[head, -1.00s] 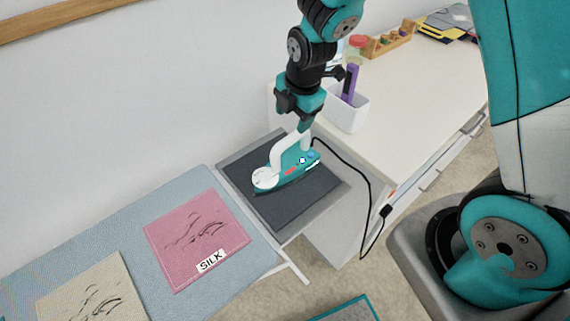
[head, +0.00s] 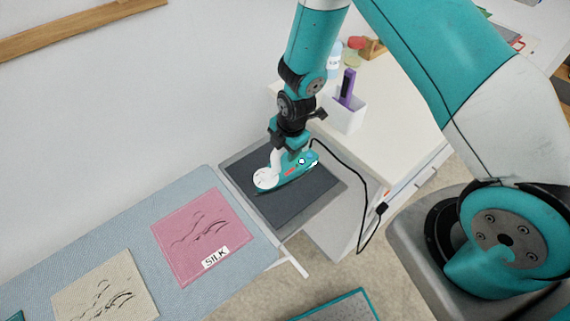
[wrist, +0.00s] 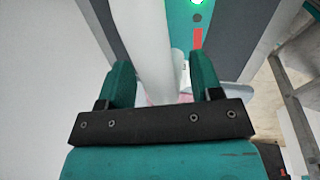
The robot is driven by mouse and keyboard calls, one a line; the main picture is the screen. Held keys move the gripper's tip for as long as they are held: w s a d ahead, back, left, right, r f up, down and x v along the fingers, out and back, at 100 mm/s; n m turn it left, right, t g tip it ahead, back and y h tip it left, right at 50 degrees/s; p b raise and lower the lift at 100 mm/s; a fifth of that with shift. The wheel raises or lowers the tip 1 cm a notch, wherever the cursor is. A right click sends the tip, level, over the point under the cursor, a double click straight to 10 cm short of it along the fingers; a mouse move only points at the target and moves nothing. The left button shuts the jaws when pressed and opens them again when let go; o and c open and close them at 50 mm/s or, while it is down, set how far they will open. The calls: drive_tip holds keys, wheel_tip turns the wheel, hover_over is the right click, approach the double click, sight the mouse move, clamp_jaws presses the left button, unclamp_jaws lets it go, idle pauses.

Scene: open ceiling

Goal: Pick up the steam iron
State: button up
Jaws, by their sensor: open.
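The steam iron (head: 298,172) is teal with a white handle and a white round part at its left end. It rests on a dark grey pad (head: 300,204) at the end of the ironing board. My gripper (head: 284,146) is right above the iron, at its handle. In the wrist view my gripper (wrist: 163,88) has its two teal fingers apart, with the white handle (wrist: 148,45) between them. The iron's teal body (wrist: 197,30) with a green light and a red mark shows beyond. The handle's upper part is partly hidden by the gripper in the head view.
The blue ironing board (head: 120,235) holds a pink cloth (head: 205,232) labelled SILK and a beige cloth (head: 105,292). A black cord (head: 362,190) runs right from the iron. A white holder (head: 343,114) with a purple item stands on the white table (head: 395,125) behind.

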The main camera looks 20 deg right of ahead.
clamp_jaws()
drive_tip(key=shift+w, duration=0.1)
idle(1.3)
